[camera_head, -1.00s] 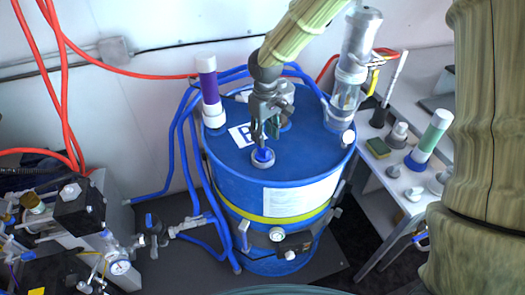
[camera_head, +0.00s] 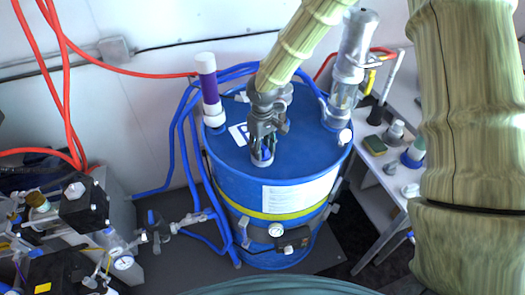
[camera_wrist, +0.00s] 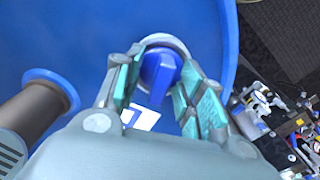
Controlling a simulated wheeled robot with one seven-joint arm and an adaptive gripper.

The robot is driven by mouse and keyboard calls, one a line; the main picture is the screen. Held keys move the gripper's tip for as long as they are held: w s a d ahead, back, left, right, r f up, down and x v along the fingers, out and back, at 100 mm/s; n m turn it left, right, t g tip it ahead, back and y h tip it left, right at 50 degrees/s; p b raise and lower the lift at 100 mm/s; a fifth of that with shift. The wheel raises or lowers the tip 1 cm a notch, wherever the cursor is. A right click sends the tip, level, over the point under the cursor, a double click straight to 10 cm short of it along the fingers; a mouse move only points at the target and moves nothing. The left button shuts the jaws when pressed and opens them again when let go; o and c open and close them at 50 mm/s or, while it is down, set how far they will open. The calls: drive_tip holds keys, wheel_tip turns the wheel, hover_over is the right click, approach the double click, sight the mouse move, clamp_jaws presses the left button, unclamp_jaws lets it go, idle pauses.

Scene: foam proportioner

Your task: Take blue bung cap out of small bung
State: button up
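The blue bung cap (camera_wrist: 157,75) sits in the pale ring of the small bung (camera_wrist: 166,41) on the drum top. In the wrist view it lies between the fingers of my gripper (camera_wrist: 158,82). The fingers are parted, one on each side of the cap, and I see no clear grip on it. In the head view my gripper (camera_head: 262,155) points down over the small bung near the front of the drum top, and its fingers partly hide the cap.
The blue drum (camera_head: 235,180) carries a purple-and-white cylinder (camera_head: 209,88) at left and a clear upright tube (camera_head: 346,80) at the back right. A side table (camera_head: 372,178) with a sponge (camera_head: 374,145) and small parts stands right. Blue hoses (camera_head: 182,150) run left of the drum.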

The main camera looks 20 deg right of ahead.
drive_tip(key=shift+c, duration=0.3)
clamp_jaws()
drive_tip(key=shift+r, duration=0.2)
